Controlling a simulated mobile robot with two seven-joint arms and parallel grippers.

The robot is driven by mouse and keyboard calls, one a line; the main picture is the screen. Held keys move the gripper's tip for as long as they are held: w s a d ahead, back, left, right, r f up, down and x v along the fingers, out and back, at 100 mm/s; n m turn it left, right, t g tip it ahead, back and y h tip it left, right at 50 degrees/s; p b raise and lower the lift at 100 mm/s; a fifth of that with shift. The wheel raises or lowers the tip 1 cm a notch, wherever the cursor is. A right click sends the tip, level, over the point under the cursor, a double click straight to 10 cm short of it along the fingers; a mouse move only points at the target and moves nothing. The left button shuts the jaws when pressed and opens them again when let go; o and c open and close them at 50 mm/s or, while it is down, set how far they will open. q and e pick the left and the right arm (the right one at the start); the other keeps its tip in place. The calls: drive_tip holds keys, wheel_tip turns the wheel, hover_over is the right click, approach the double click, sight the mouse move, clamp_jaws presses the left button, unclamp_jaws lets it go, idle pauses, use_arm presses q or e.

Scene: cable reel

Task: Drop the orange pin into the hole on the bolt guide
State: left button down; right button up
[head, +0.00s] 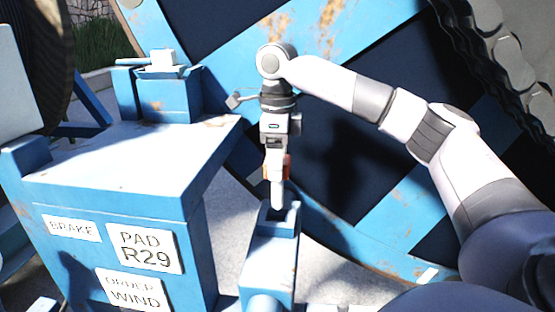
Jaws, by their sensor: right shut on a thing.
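My right gripper (277,192) points straight down from the right arm, above the blue bolt guide (270,250). It is shut on the orange pin (288,166), of which only a small orange part shows beside the fingers. The rest of the pin is hidden by the gripper. The bolt guide is a blue upright block with a dark opening in its top. The gripper's pale lower tip is at or just over this opening; I cannot tell whether the pin is inside it. My left gripper is out of view.
A blue cabinet (128,165) with labels, including "BRAKE" and "PAD R29", stands left of the guide. A blue block with a white-topped part (160,65) sits at its back. A large blue reel frame (265,35) with rust patches is behind the arm.

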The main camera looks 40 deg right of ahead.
sight(277, 203)
drive_tip(key=shift+f+b, duration=0.7)
drive_tip(key=shift+f, duration=0.75)
drive_tip(key=shift+f, duration=0.2)
idle(0.4)
drive_tip(key=shift+f+b, duration=1.6)
drive_tip(key=shift+f, duration=1.45)
drive_tip(key=shift+f, duration=0.15)
drive_tip(key=shift+f, duration=0.4)
